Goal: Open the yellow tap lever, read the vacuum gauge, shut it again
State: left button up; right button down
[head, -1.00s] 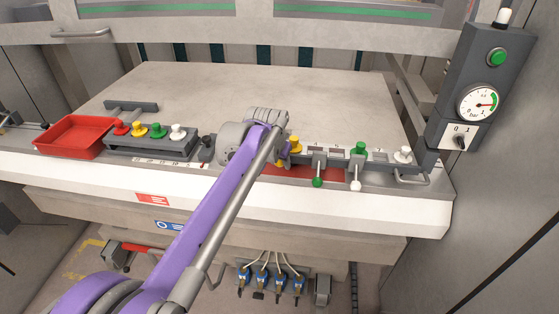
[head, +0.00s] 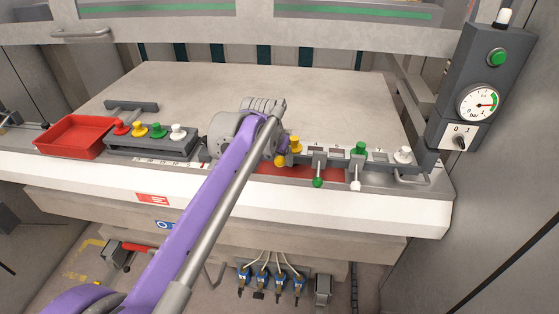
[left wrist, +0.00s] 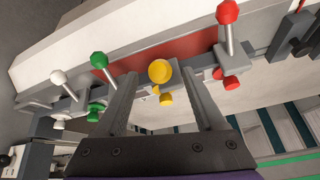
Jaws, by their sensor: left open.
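The yellow tap lever ends in a round yellow knob (head: 281,160), below its yellow tap cap (head: 295,144) on the front rail. In the left wrist view the yellow knob (left wrist: 160,71) points towards the camera, with the yellow cap (left wrist: 166,99) behind it. My left gripper (left wrist: 160,80) is open, one finger on each side of the knob, with gaps visible on both sides. In the head view my left arm hides its fingers. The vacuum gauge (head: 479,103) has its needle pointing right, near the green band; its figures are too small to read. My right gripper is not in view.
A green lever knob (head: 317,183) and a white one (head: 356,186) stick out to the right of the yellow lever. A red lever knob (left wrist: 228,12) is close by on the other side. A red tray (head: 75,137) stands at the left. The large tabletop (head: 330,95) is bare.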

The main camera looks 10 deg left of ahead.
pick_arm(q)
jog(key=v, duration=0.7)
jog(key=shift+s+r, duration=0.15)
jog(key=shift+r, duration=0.05)
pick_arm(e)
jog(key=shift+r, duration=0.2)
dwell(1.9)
